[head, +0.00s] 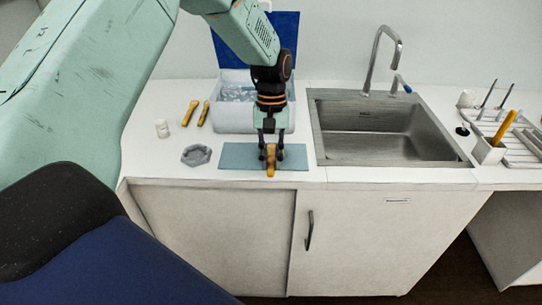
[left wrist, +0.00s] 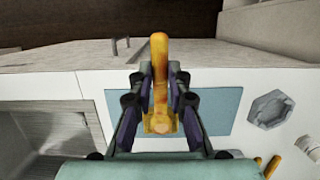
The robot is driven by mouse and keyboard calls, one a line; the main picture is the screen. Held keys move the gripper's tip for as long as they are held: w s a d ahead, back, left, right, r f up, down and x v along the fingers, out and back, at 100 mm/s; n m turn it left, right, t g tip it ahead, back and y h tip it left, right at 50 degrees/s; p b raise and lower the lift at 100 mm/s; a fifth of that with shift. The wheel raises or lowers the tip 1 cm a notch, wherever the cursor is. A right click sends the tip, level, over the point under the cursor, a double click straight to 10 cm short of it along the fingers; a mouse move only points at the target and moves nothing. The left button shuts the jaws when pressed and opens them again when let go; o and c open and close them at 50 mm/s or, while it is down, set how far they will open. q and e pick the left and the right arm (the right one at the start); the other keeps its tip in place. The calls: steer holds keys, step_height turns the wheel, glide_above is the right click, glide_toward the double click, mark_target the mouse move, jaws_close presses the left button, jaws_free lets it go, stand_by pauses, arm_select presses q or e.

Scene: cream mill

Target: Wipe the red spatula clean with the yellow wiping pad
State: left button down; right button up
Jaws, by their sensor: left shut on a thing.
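My left gripper (head: 271,155) is pointed down over a blue-grey mat (head: 235,155) at the counter's front. It is shut on a long yellow-orange handle-like thing (left wrist: 160,75), which also shows below the fingers in the head view (head: 270,170). This thing has orange patches and sits between both fingers; I cannot tell whether it touches the mat. No clearly red spatula shows, and I cannot pick out a yellow wiping pad for certain. Two yellow-orange long things lie behind left, one nearer the left (head: 190,113) and one beside the bin (head: 203,113). My right gripper is not in view.
A white bin (head: 231,118) with a blue lid (head: 289,31) stands behind the mat. A grey hexagonal dish (head: 196,155) and a small white bottle (head: 162,128) are left. A sink (head: 390,150) is right, then a rack (head: 528,150) and a holder (head: 489,151).

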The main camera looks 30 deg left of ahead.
arm_select(q)
steer(key=shift+f, duration=0.35)
stand_by(0.5)
steer(key=shift+f+p, duration=0.1)
steer(key=shift+p, duration=0.3)
stand_by(1.2)
steer(key=shift+s, duration=0.1)
steer(key=shift+s+d+p, duration=0.45)
steer(key=shift+s+p, duration=0.15)
steer(key=shift+p, duration=0.15)
steer(key=shift+w, duration=0.1)
steer(key=shift+w+a, duration=0.45)
steer(key=shift+w, duration=0.15)
